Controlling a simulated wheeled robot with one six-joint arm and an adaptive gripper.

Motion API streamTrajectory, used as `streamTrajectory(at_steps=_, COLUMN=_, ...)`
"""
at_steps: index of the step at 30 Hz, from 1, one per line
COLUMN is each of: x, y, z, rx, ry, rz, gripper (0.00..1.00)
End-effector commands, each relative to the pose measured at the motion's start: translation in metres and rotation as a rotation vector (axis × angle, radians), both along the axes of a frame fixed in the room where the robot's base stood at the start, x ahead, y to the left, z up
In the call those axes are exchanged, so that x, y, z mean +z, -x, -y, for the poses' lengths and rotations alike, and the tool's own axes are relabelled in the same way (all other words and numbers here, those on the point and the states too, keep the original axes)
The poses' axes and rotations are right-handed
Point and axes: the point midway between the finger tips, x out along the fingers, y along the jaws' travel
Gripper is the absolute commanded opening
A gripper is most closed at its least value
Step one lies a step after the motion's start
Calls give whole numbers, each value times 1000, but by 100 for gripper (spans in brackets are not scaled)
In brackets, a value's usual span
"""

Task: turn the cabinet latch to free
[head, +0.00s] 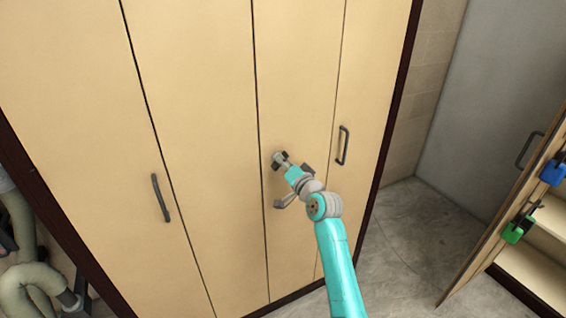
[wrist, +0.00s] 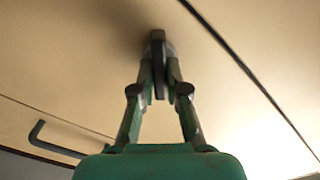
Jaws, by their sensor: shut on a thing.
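The cabinet (head: 200,120) is tall, with pale wood doors and dark edges. The cabinet latch (head: 277,156) is a small grey fitting on a door panel, mostly covered by my gripper (head: 284,164) in the head view. In the wrist view the latch (wrist: 157,36) stands out from the door, with a dark upright bar between my fingers. My gripper (wrist: 159,76) is shut on this latch, one finger on each side. The fingertips hide part of it, and I cannot tell its exact turn.
Dark bar handles stand out at right (head: 343,146) and left (head: 160,198) of the latch; one handle (wrist: 52,143) shows in the wrist view. An open door (head: 512,215) with green and blue items is at far right. Grey floor (head: 400,240) lies clear between.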

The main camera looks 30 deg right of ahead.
Motion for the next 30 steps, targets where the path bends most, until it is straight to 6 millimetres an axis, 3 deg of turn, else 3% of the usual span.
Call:
streamTrajectory(at_steps=18, x=-4, y=0, z=2, rx=-2, ry=-544, rz=0, gripper=0)
streamTrajectory(at_steps=30, x=-5, y=0, z=2, rx=-2, ry=-718, rz=0, gripper=0)
